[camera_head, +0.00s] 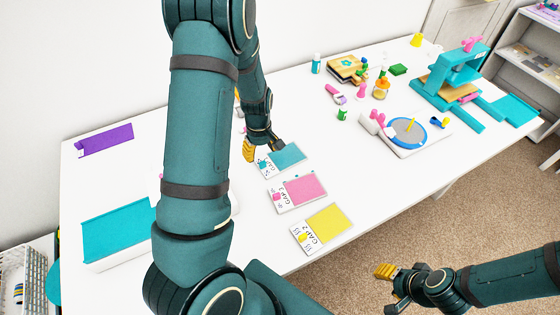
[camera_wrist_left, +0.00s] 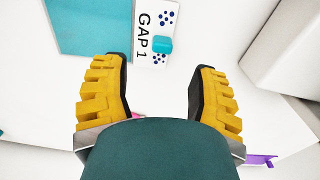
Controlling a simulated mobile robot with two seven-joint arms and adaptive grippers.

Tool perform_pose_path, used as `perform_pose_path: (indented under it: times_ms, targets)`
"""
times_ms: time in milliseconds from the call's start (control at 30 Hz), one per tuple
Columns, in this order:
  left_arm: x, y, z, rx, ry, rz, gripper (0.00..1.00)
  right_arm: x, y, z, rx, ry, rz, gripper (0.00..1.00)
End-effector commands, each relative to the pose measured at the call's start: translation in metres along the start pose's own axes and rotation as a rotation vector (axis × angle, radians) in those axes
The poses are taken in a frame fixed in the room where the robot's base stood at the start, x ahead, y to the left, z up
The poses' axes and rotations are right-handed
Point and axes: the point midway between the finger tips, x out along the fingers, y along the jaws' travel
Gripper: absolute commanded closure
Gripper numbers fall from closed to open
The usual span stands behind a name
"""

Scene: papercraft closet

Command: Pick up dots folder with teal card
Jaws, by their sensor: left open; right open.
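The dots folder with teal card is a white folder (camera_head: 265,168) lying flat on the table; its teal card (camera_head: 288,155) shows at the right, with a "GAP 1" label and dots at the left. In the left wrist view the label strip (camera_wrist_left: 147,28), a small teal tab and the teal card (camera_wrist_left: 95,25) lie just beyond the fingertips. My left gripper (camera_head: 263,149) is open and empty, over the label end of the folder; its yellow fingers (camera_wrist_left: 160,68) straddle the label's line. My right gripper (camera_head: 390,288) is open and empty, beyond the table's front edge.
A folder with a pink card (camera_head: 305,188) and one with a yellow card (camera_head: 328,222) lie nearer the front edge. A teal tray (camera_head: 115,232) and purple piece (camera_head: 108,138) are at left. A round blue-grey turntable (camera_head: 408,131) and teal press (camera_head: 458,75) stand at right.

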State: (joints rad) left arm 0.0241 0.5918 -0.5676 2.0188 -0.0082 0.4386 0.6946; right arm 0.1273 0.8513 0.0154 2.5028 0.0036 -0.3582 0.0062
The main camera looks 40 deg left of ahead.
Motion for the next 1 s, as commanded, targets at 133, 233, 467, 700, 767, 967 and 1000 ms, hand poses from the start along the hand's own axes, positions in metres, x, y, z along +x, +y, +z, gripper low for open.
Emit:
perform_pose_path:
  times_ms: [133,233,467,700,767,967,1000]
  targets:
    - [0.009,-0.001,0.001,0.0,-0.001,-0.001,0.4,0.002,0.001,0.001,-0.001,-0.002,0.0,0.53]
    - [0.019,-0.001,0.004,0.0,-0.001,-0.002,0.4,0.004,0.002,0.002,-0.001,-0.004,-0.001,0.53]
    - [0.051,-0.003,0.011,-0.001,-0.001,-0.002,0.4,0.012,0.004,0.005,-0.003,-0.011,-0.001,0.53]
    - [0.058,-0.002,0.011,0.0,0.0,0.0,0.4,0.013,0.005,0.006,-0.004,-0.014,-0.002,0.53]
    - [0.058,-0.001,0.011,0.0,0.0,0.0,0.4,0.013,0.005,0.006,-0.004,-0.014,-0.002,0.53]
    - [0.058,-0.002,0.011,0.0,0.0,0.0,0.84,0.013,0.005,0.006,-0.004,-0.013,-0.002,0.53]
    - [0.058,-0.002,0.011,0.0,0.0,0.0,0.98,0.013,0.005,0.006,-0.004,-0.013,-0.002,0.53]
